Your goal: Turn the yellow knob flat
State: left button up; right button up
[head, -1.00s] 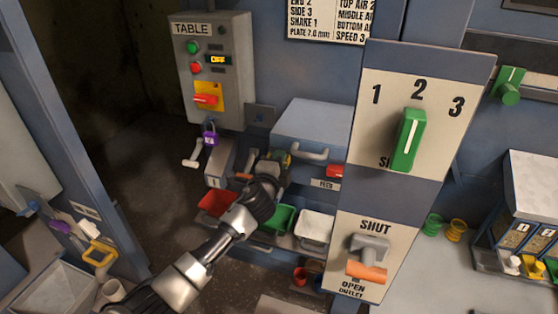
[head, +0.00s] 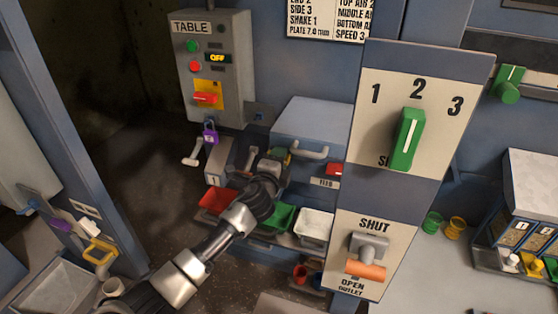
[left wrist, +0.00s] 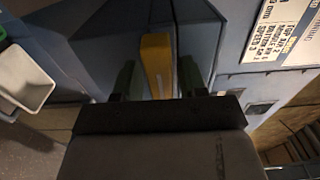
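The yellow knob (left wrist: 157,65) shows in the left wrist view as an upright yellow bar on a blue-grey housing. My left gripper (left wrist: 158,82) has one dark finger on each side of it, with a narrow gap visible on the left side. The fingers look open around the knob; contact on the right side is hard to tell. In the head view my left gripper (head: 268,172) reaches to the blue-grey box below the table panel. There the arm and wrist hide most of the knob. My right gripper is not in view.
The TABLE panel (head: 217,75) has a red handle on a yellow plate and a display reading OFF. A green selector (head: 407,138) and an orange-ended outlet handle (head: 366,262) stand to the right. Red (head: 217,199), green (head: 280,217) and white bins (head: 314,226) lie below the gripper.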

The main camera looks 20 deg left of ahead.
pick_arm(q)
jog(key=shift+o, duration=0.6)
jog(key=s+b, duration=0.2)
jog(key=s, duration=0.8)
jog(key=shift+s+a, duration=0.2)
jog(key=shift+s, duration=0.2)
